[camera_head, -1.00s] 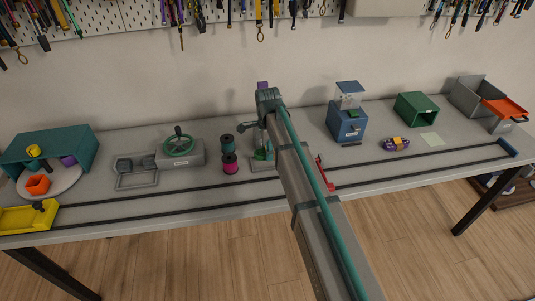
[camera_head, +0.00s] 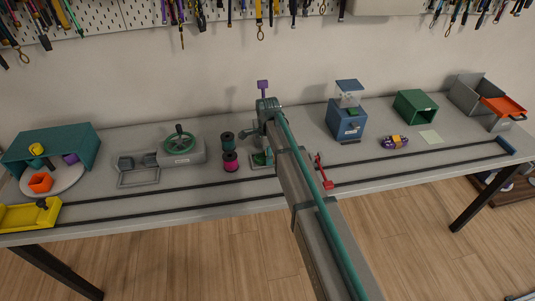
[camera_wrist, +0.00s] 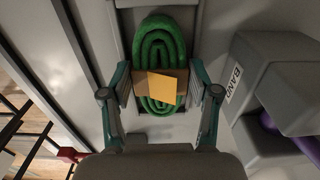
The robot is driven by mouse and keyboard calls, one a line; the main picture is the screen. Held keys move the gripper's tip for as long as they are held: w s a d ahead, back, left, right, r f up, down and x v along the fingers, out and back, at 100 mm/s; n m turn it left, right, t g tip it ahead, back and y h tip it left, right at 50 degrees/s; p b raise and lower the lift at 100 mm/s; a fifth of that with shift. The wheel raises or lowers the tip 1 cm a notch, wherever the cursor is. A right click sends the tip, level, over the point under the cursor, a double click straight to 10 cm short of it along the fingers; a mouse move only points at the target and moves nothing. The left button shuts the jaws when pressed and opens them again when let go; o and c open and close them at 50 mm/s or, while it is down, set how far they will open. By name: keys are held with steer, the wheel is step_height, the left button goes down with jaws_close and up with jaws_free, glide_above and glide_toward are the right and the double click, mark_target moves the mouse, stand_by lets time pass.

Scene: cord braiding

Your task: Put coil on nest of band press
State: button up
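The coil (camera_wrist: 160,45) is a green looped cord with a brown band and a yellow tag across it. In the wrist view it lies over a grey recessed bed, the nest (camera_wrist: 126,22); I cannot tell whether it rests fully on it. My gripper (camera_wrist: 161,88) has one finger on each side of the coil, against the ends of the brown band. The band press, a grey body with a "BAND" label (camera_wrist: 236,84), stands right of the coil. In the head view a purple handle (camera_head: 263,85) shows above my arm, which hides the gripper and most of the press.
Pink (camera_head: 230,162) and dark green (camera_head: 228,142) spools stand left of the press. A red lever (camera_head: 323,172) is close on the right, a blue machine (camera_head: 347,121) farther right. Two dark rails run along the table front.

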steer(key=o, duration=0.4)
step_height(320, 180, up, 12)
steer(key=b, duration=0.2)
steer(key=shift+r+b, duration=0.2)
steer(key=shift+b, duration=0.2)
stand_by(0.4)
